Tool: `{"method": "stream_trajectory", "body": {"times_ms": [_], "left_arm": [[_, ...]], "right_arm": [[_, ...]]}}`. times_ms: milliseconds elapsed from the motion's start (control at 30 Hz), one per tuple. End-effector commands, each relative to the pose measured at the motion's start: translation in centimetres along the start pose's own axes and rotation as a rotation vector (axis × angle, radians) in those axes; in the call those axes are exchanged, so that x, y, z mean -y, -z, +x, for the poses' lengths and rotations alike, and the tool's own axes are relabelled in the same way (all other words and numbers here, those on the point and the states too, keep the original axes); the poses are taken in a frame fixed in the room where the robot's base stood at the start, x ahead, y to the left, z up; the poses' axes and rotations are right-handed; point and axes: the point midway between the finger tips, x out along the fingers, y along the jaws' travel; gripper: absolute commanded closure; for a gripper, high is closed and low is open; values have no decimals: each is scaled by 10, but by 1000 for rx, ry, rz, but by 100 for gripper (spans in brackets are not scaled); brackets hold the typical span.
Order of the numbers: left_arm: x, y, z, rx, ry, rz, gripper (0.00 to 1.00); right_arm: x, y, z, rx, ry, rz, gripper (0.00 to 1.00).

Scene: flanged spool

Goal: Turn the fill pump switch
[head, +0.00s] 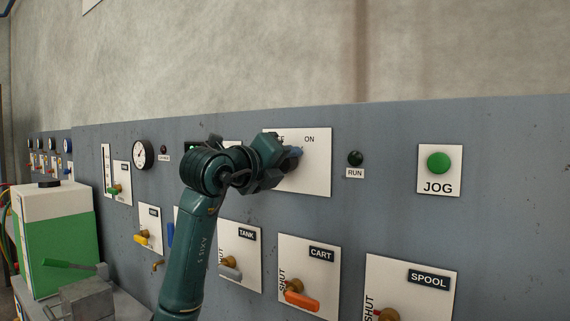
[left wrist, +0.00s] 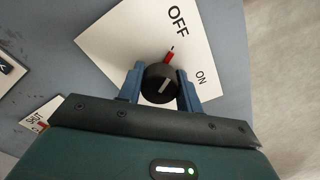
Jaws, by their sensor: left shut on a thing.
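The switch plate (head: 316,175) is white, with ON readable and OFF partly covered by my left arm in the head view. In the left wrist view, the round black switch knob (left wrist: 159,84) sits on this plate (left wrist: 118,37). A red pointer (left wrist: 169,54) extends from the knob's edge toward the OFF lettering. My left gripper (head: 290,158) is at the plate, hiding the knob in the head view. Its blue fingers (left wrist: 160,88) are shut on the knob, one on each side. A fill pump label is not visible. My right gripper is out of view.
A green JOG button (head: 438,163) and a dark RUN lamp (head: 355,158) are to the right. Below are valve plates with TANK, CART (head: 300,299) and SPOOL handles. A gauge (head: 143,154) and a green-white container (head: 56,235) are left.

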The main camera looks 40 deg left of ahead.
Motion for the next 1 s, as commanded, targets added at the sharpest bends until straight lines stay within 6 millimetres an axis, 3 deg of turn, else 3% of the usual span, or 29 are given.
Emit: {"method": "stream_trajectory", "body": {"times_ms": [633,667,900,1000], "left_arm": [[0,0,0,-1,0,-57,88],[0,0,0,-1,0,-56,64],[0,0,0,-1,0,-55,44],[0,0,0,0,0,-54,43]], "right_arm": [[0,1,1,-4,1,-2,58],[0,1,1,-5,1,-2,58],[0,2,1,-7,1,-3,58],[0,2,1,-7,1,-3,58]]}}
